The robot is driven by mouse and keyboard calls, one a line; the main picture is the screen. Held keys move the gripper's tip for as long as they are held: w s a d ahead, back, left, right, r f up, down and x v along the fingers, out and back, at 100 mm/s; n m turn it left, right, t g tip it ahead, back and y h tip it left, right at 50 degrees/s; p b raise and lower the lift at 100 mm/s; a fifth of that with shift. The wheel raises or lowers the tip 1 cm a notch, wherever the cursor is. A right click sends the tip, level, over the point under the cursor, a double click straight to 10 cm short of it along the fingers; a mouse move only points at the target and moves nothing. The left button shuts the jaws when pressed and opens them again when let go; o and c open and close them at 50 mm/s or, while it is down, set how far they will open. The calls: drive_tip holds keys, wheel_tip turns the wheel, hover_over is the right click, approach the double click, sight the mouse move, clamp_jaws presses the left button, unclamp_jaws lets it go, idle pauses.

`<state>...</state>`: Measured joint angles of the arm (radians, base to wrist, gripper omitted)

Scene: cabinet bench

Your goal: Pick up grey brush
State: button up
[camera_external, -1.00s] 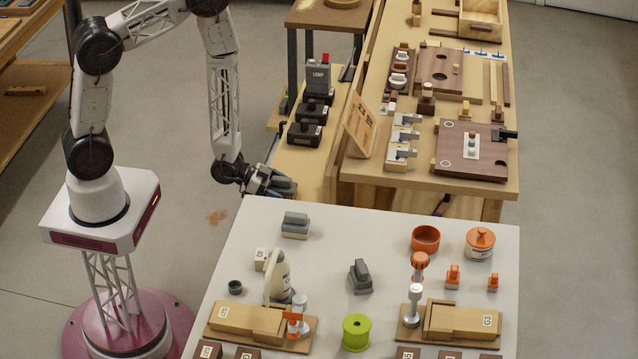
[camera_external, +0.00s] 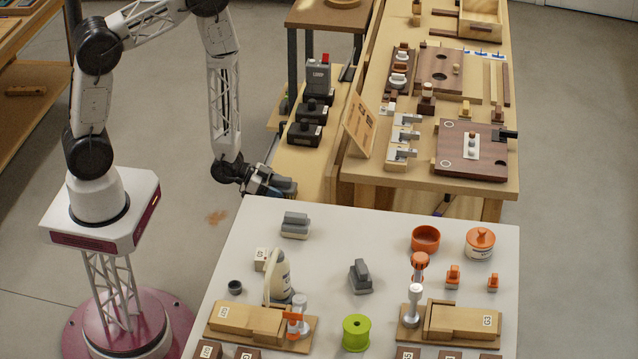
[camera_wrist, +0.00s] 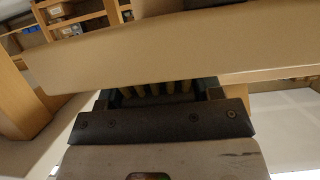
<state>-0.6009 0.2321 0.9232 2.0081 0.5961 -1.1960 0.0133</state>
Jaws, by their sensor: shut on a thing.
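My gripper (camera_external: 276,187) is low beside the wooden bench, just beyond the far left corner of the white table. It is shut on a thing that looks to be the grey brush. In the wrist view a row of pale yellowish bristles (camera_wrist: 160,90) shows at the mouth of my gripper, behind a dark bar with screws. Most of the held thing is hidden by the fingers and the bar. Two other grey-topped pieces, one at the far left (camera_external: 295,224) and one in the middle (camera_external: 361,276), stand on the white table, apart from my gripper.
The white table (camera_external: 330,225) carries an orange bowl (camera_external: 425,238), a green spool (camera_external: 356,332) and a pale bottle (camera_external: 281,276). The wooden bench (camera_external: 440,183) stands close to the right of my gripper. A beige board (camera_wrist: 200,45) crosses the wrist view. Open floor lies left.

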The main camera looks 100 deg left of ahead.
sight(278, 177)
drive_tip(key=shift+r, duration=0.15)
drive_tip(key=shift+r, duration=1.6)
drive_tip(key=s+d, duration=0.3)
drive_tip(key=s, duration=0.4)
drive_tip(key=s+d+r, duration=0.1)
drive_tip(key=s+d, duration=0.2)
drive_tip(key=s, duration=0.4)
drive_tip(key=shift+s+d+r, duration=0.2)
drive_tip(key=shift+s+d, duration=0.1)
drive_tip(key=shift+d, duration=0.05)
